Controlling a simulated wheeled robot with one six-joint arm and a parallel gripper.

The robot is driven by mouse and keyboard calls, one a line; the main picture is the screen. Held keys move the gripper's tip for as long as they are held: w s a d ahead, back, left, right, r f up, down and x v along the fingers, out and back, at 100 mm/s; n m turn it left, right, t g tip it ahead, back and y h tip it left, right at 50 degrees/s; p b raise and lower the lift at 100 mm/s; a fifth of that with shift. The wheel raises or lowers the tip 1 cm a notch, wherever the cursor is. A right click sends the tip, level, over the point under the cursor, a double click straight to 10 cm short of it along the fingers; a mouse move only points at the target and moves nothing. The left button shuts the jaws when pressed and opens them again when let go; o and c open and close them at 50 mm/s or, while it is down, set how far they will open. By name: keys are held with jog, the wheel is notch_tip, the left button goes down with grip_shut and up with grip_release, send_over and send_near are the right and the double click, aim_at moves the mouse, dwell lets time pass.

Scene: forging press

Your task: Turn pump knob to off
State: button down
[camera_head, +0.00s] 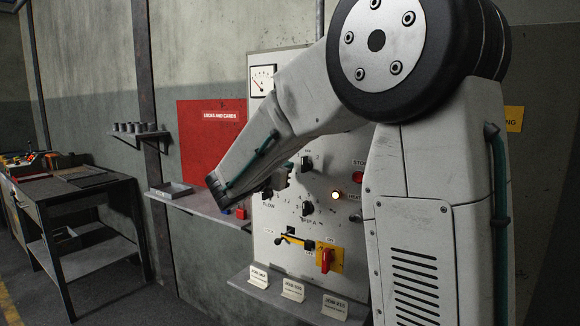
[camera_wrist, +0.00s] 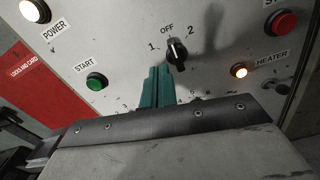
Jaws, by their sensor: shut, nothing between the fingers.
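A black knob (camera_wrist: 177,53) marked 1, OFF and 2 is on the grey control panel in the wrist view. Its pale pointer line seems to point up, near OFF. It also shows in the head view as the upper black knob (camera_head: 306,163). Any name below it is hidden by my fingers, so I cannot read whether it says pump. My gripper (camera_wrist: 157,72) is shut and empty, its green fingers just below and left of this knob. Whether they touch it I cannot tell. In the head view my arm mostly hides the gripper.
A green START button (camera_wrist: 96,82) is left of the fingers. The lit HEATER lamp (camera_wrist: 239,71) and red STOP button (camera_wrist: 285,21) are to the right. Below are another knob (camera_head: 307,208) and a red switch handle (camera_head: 326,260). A shelf (camera_head: 205,207) is left of the panel.

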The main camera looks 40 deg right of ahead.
jog(key=v, duration=0.5)
jog(key=shift+s+a, duration=0.1)
jog(key=shift+a, duration=0.15)
dwell(0.4)
jog(key=s+a+f+m+g+y, duration=0.1)
jog(key=s+f+m+g+y, duration=0.5)
jog(key=s+f+m, duration=0.6)
jog(key=s+a+m+y, duration=0.4)
jog(key=s+a, duration=0.3)
jog(key=s, duration=0.3)
jog(key=s+a+f+m+t+y, duration=0.1)
jog(key=s+a+m+y, duration=0.3)
jog(key=s, duration=0.6)
jog(key=a+y, duration=0.2)
jog(key=y, duration=0.1)
jog(key=shift+a+f, duration=0.25)
jog(key=shift+a, duration=0.15)
jog(key=shift+s, duration=0.15)
